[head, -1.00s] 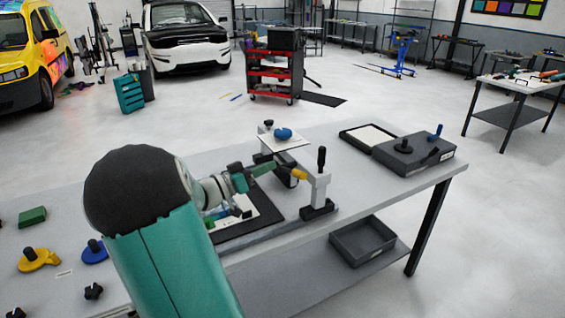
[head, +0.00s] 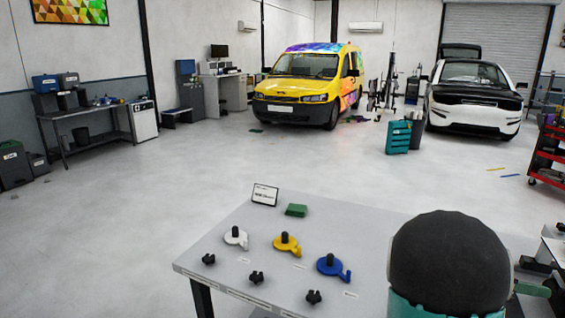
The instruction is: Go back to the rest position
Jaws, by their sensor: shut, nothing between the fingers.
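My gripper is not in view. My own arm shows at the lower right of the head view as a large dark rounded joint on a teal link, with a small green part beside it at the right. The arm covers part of the grey workbench (head: 235,262) and hides what lies behind it.
On the bench are a white piece (head: 236,238), a yellow piece (head: 287,244), a blue piece (head: 331,266), small black knobs (head: 256,277), a green block (head: 296,210) and a small sign (head: 265,194). Open floor (head: 120,215) lies left; a yellow van (head: 298,92) stands beyond.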

